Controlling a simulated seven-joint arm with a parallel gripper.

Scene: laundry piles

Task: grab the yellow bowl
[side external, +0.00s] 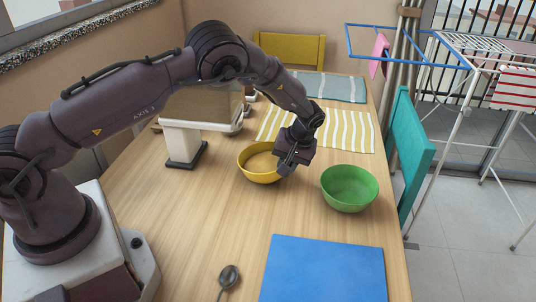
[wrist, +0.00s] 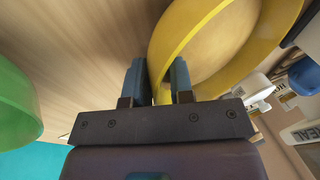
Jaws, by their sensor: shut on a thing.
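The yellow bowl (side external: 258,163) stands upright on the wooden table, left of the green bowl. My gripper (side external: 287,168) is at the bowl's right-hand rim in the side external view, pointing down. In the wrist view, the yellow bowl (wrist: 225,45) fills the upper right. The two blue fingers of my gripper (wrist: 158,82) are on either side of its rim, shut on the wall. In the side external view the fingertips are partly hidden by the gripper's body.
A green bowl (side external: 349,188) stands close by on the right. A blue mat (side external: 323,270) and a spoon (side external: 228,279) lie at the front. A striped mat (side external: 340,129) lies behind. A white stand (side external: 182,145) is to the left. Bare table lies in front of the yellow bowl.

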